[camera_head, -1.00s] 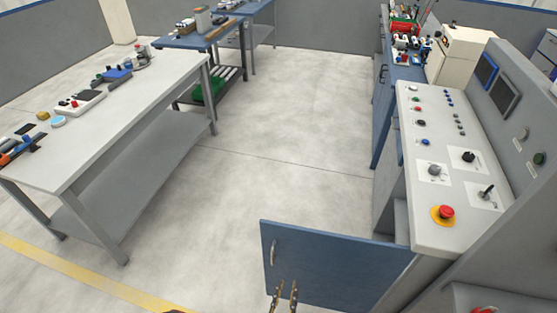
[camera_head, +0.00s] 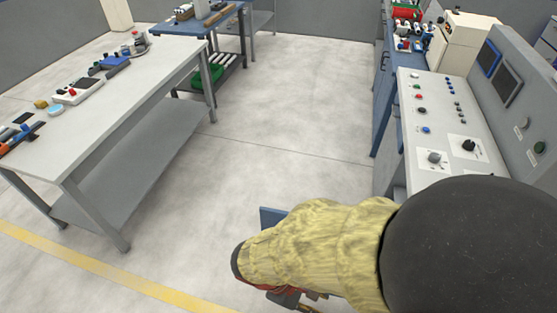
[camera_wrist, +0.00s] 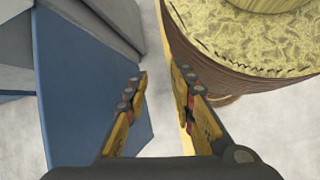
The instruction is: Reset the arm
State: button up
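My arm, in a yellow cover with a large dark rounded part, fills the lower right of the head view. My gripper shows in the wrist view (camera_wrist: 161,77) with its two yellow-and-dark fingers apart and nothing between them. In the head view its fingertips are not clearly visible. The open blue cabinet door (camera_head: 270,217) is mostly hidden behind my arm in the head view. It also fills the left of the wrist view (camera_wrist: 85,95), close beside the left finger; I cannot tell if they touch.
The control console (camera_head: 425,135) stands at the right, its near part hidden by my arm. A grey workbench (camera_head: 130,95) with small parts stands at the left. A blue table (camera_head: 205,28) is at the back. The floor between is clear.

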jog(key=w+r+m+t+y, duration=0.1)
jog(key=w+r+m+y, duration=0.1)
jog(key=r+m+y, duration=0.35)
jog(key=w+r+m+t+y, duration=0.2)
jog(key=w+r+m, duration=0.1)
jog(key=r, duration=0.5)
jog(key=w+d+r+m+t, duration=0.1)
jog(key=d+r+m+t, duration=0.2)
jog(key=d+r, duration=0.6)
jog(key=shift+r+m+h, duration=0.35)
jog(key=shift+r+m, duration=0.2)
jog(key=shift+r, duration=0.15)
jog(key=shift+d, duration=0.15)
